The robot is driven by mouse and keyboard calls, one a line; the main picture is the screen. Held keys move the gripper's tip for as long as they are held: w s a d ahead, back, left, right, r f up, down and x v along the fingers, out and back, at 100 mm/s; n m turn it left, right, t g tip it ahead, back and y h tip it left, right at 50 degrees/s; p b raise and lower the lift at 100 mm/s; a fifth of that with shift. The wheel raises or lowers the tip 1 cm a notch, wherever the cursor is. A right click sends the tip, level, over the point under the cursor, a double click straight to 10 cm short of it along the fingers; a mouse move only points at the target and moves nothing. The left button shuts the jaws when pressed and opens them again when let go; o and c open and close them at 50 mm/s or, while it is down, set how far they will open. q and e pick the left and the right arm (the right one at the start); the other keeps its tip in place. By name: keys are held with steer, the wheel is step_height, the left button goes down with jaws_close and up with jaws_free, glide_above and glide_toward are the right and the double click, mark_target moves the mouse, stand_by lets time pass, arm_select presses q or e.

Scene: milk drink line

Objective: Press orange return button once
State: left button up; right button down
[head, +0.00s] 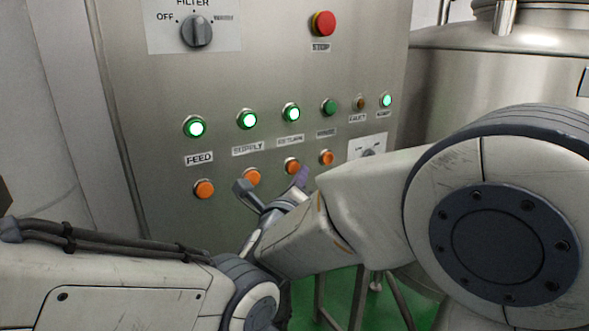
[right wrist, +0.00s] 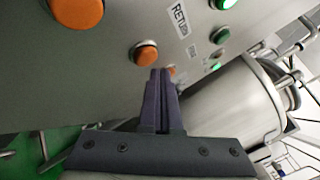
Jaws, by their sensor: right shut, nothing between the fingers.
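The orange return button (head: 292,166) is on the steel panel, below the RETURN label and a lit green button (head: 291,113). It also shows in the right wrist view (right wrist: 144,54), just above and left of my fingertips. My right gripper (head: 302,175) is shut and empty, its purple fingers close to the return button's lower right in the head view. In the right wrist view the fingers (right wrist: 159,72) point toward the panel. I cannot tell whether they touch the button. My left gripper is not in view; only the left arm shows at lower left.
Orange buttons flank it: supply (head: 252,176) and feed (head: 204,188) to the left, another (head: 326,157) to the right. A red stop button (head: 323,23) and a filter knob (head: 197,31) sit higher. A steel tank (head: 480,85) stands to the right.

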stand_by(0.8)
steer(key=shift+w+a+b, duration=0.25)
steer(key=shift+w+b, duration=0.1)
steer(key=shift+b, duration=0.1)
steer(key=shift+w+a, duration=0.25)
steer(key=shift+w, duration=0.1)
stand_by(0.5)
steer(key=shift+b, duration=0.3)
steer(key=shift+s+d+b, duration=0.45)
steer(key=shift+s+b, duration=0.15)
steer(key=shift+s, duration=0.1)
